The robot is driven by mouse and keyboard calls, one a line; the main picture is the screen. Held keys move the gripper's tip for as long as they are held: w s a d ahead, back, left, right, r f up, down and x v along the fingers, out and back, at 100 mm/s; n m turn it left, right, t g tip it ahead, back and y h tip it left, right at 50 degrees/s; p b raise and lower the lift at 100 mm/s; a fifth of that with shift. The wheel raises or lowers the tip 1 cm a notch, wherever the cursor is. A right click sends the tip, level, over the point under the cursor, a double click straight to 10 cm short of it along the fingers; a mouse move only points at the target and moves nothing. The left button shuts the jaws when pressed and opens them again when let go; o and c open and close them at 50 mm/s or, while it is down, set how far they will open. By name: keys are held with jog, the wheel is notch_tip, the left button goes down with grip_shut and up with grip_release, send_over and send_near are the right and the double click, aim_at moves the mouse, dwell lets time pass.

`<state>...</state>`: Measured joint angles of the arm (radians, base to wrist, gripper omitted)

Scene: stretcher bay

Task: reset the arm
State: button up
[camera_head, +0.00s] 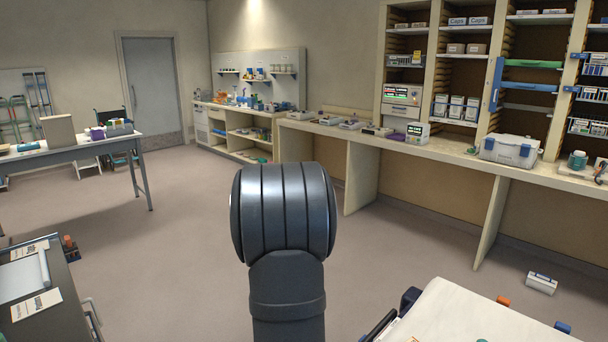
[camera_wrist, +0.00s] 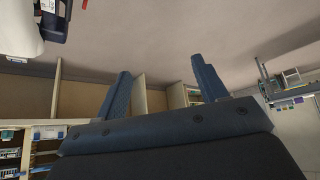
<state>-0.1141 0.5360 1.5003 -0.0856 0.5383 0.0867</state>
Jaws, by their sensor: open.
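My gripper (camera_wrist: 160,88) shows in the wrist view with its two dark blue fingers spread wide apart. Nothing is between the fingers. The wrist view is upside down, with the floor at the top and shelving below. In the head view a thick dark grey link of my arm stands upright in the middle foreground. My gripper itself does not show in the head view.
A stretcher with a white sheet (camera_head: 470,318) is at the lower right. A long counter (camera_head: 465,158) with devices runs along the right wall. A dark cabinet (camera_head: 50,325) stands at the lower left, and a table (camera_head: 75,150) behind it. A white box (camera_head: 541,283) lies on the floor. The middle floor is clear.

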jog(key=shift+w+d+f+m, duration=0.1)
jog(key=shift+d+f+m, duration=0.05)
jog(key=shift+d, duration=0.6)
jog(key=shift+w+d+f+m, duration=0.1)
jog(key=shift+d+f+m, duration=0.05)
jog(key=shift+d, duration=0.55)
